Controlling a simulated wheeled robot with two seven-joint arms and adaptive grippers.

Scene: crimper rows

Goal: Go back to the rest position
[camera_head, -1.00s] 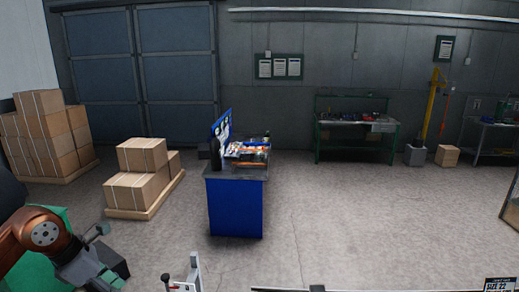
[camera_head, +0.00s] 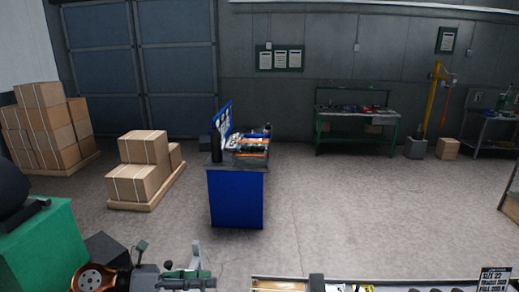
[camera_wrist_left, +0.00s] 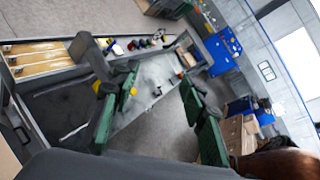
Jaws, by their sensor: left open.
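My left gripper (camera_head: 168,272) is low in the head view, near the bottom edge, with its copper-coloured arm joint to its left. In the left wrist view the two green fingers of this gripper (camera_wrist_left: 157,80) stand wide apart, with nothing between them. A grey workbench top (camera_wrist_left: 152,85) lies beyond the fingers there, apart from them. My right gripper is in neither view.
A pale upright fixture (camera_head: 196,255) shows close beside the left gripper. A bench edge with small items and a black sign (camera_head: 494,279) runs along the bottom right. A blue stand (camera_head: 236,200), stacked cartons (camera_head: 140,185) and a green workbench (camera_head: 355,143) stand farther off on open floor.

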